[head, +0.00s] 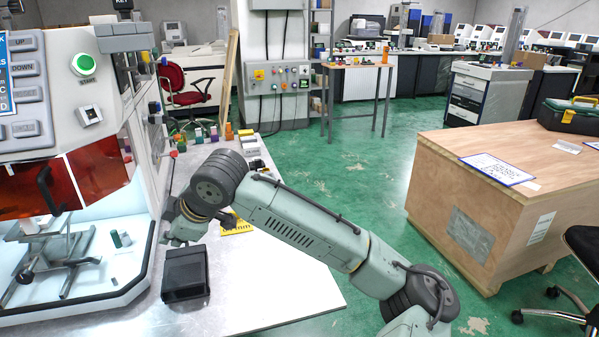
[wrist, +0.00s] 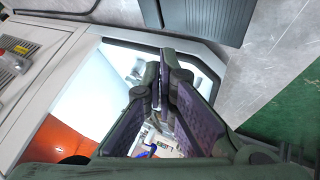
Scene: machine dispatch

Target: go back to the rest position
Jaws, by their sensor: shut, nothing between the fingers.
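My gripper (head: 176,238) is at the end of my grey-green arm, low beside the front of the machine (head: 60,90) on the left. In the head view it is small and partly hidden by my wrist, just behind a black box (head: 186,272) on the table. In the wrist view the two fingers of my gripper (wrist: 163,78) are together with nothing between them. Behind them show the machine's bright chamber (wrist: 88,85) and its orange window (wrist: 55,140).
The light table (head: 265,290) is bare to the right of the black box. A yellow piece (head: 238,226) and several small coloured items lie farther back. A large wooden crate (head: 470,205) stands on the right, with green floor (head: 345,185) between.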

